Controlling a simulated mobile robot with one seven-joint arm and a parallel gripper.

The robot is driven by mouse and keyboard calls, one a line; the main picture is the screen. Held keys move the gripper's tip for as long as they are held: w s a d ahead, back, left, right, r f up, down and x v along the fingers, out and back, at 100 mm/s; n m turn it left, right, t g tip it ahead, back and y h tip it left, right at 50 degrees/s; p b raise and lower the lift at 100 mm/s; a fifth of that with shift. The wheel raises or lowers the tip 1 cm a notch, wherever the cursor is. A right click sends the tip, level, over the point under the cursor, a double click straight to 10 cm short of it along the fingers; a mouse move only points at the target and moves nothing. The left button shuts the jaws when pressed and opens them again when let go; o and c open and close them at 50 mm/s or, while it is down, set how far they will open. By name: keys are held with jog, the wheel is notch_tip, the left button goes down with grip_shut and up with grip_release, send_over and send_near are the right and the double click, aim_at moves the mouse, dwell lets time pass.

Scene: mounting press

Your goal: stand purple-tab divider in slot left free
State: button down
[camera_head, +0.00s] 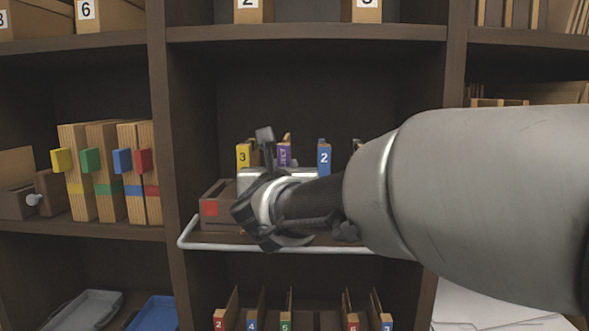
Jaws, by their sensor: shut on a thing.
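The purple-tab divider (284,155) shows in the head view at the middle compartment, upright, with lettering on its tab. My gripper (270,150) is at it and shut on it; the gripper body and wrist hide the divider's lower part. A box (222,215) with a red label stands on the shelf behind my wrist. A yellow-tab divider marked 3 (243,156) is to the left of the purple tab, and a blue-tab divider marked 2 (324,158) is to its right. The slots and the divider's bottom edge are hidden.
A white rail (200,246) runs along the shelf front. My arm covers the right side. More numbered dividers (252,318) stand below. Uprights (158,120) bound the middle compartment.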

jog(key=shift+f+b, duration=1.55)
jog(key=shift+b, duration=0.25)
jog(key=c, duration=1.5)
grip_release()
